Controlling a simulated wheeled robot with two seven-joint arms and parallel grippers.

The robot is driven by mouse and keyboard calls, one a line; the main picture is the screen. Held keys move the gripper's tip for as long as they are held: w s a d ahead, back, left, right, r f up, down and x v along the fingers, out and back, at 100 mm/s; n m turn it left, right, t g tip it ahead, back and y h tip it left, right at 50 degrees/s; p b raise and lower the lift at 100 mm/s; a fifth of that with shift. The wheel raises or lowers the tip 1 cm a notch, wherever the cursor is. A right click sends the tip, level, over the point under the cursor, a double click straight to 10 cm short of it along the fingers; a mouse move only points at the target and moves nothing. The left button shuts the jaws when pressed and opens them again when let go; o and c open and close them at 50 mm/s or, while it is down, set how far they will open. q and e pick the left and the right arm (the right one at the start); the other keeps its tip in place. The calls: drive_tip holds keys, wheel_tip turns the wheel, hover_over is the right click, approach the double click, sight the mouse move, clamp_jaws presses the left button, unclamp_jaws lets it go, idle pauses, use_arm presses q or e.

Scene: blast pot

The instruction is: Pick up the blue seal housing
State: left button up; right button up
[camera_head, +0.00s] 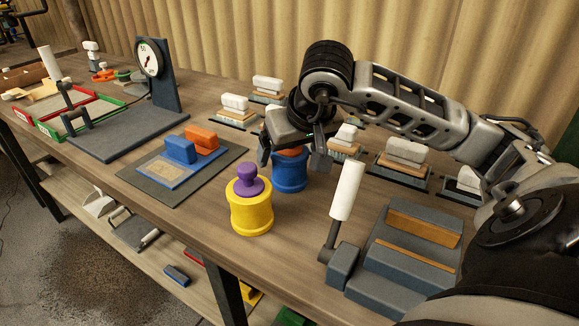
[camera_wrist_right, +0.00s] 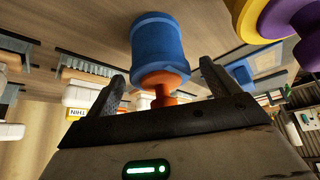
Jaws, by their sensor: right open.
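The blue seal housing (camera_head: 290,176) is a short blue cylinder standing upright on the bench, with an orange top (camera_head: 291,152). It also shows in the right wrist view (camera_wrist_right: 160,42), where its orange stem points toward my palm. My right gripper (camera_head: 292,154) is open above the housing, with one finger on each side of the orange top. The fingers do not appear closed on it. The gripper partly hides the top in the head view. My left gripper is not in view.
A yellow housing with a purple knob (camera_head: 250,209) stands close in front. A dark pad (camera_head: 140,174) with blue and orange blocks lies to the left. A grey stepped block (camera_head: 400,283) and a white-handled lever (camera_head: 347,190) stand to the right. Several white-topped pieces line the back.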

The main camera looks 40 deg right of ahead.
drive_tip(key=shift+x, duration=1)
drive_tip(key=shift+c, duration=0.3)
drive_tip(key=c, duration=1.1)
drive_tip(key=shift+o, duration=0.2)
drive_tip(key=shift+r, duration=0.1)
